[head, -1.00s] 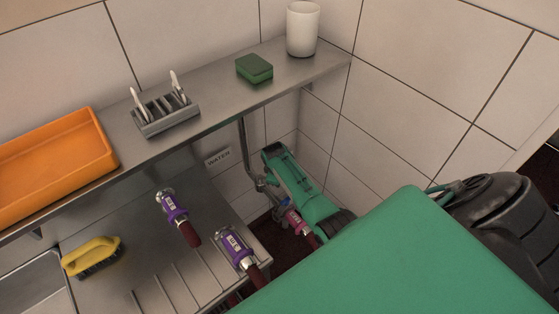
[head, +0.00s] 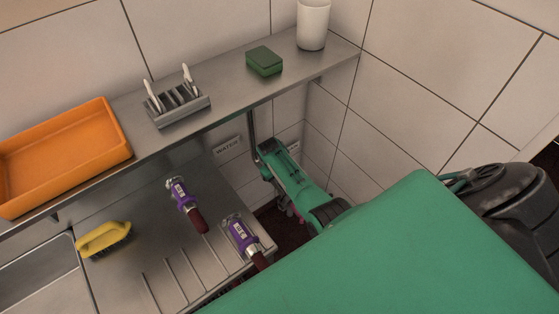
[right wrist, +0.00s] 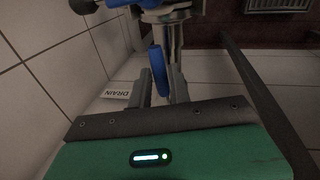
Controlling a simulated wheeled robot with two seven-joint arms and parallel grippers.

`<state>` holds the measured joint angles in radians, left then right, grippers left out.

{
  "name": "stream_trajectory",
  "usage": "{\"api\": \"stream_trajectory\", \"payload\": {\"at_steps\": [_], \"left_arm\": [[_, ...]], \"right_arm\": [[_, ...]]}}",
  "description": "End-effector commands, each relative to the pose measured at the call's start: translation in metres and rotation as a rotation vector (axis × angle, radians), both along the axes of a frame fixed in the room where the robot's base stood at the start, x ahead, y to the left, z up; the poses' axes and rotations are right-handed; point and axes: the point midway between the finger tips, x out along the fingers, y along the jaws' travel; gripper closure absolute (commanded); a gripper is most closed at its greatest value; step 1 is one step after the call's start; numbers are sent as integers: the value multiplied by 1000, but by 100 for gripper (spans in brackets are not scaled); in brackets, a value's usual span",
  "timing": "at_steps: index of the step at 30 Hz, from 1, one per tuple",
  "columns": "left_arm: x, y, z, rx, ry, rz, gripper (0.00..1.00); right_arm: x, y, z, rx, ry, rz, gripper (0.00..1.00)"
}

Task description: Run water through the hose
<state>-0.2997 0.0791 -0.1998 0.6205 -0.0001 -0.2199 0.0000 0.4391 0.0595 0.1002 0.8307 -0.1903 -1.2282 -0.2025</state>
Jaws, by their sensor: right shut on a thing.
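In the right wrist view my right gripper (right wrist: 159,82) is shut on a blue lever (right wrist: 157,62) under a metal valve or pipe fitting (right wrist: 165,18). In the head view my green right arm reaches below the shelf's right end and hides the valve and fingertips. A small pink piece (head: 283,204) shows beside that arm; most of it is hidden. Two dark red hose ends with purple couplings, one (head: 181,192) at the left and one (head: 239,232) nearer, rest on the drainboard. A WATER label (head: 228,147) is on the wall. My left gripper is not in view.
A steel shelf (head: 235,85) holds an orange tray (head: 62,178), a grey rack (head: 178,106), a green sponge (head: 264,61) and a white cup (head: 313,24). A yellow brush (head: 104,240) lies by the sink. A DRAIN label (right wrist: 116,94) is near the gripper.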

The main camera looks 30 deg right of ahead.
Motion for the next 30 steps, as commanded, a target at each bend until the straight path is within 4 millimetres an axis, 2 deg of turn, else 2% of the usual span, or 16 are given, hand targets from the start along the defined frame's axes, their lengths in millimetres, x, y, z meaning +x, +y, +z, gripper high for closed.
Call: {"api": "stream_trajectory", "payload": {"at_steps": [9,10,12,13,23,26,30], "left_arm": [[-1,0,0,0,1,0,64],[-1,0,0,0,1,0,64],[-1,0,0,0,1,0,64],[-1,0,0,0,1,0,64],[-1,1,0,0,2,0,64],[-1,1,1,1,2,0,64],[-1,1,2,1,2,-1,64]], "right_arm": [[0,0,0,0,0,0,100],[0,0,0,0,0,0,75],[0,0,0,0,-1,0,61],[0,0,0,0,-1,0,59],[0,1,2,0,-1,0,59],[0,2,8,0,-2,0,59],[0,5,26,1,-4,0,59]]}}
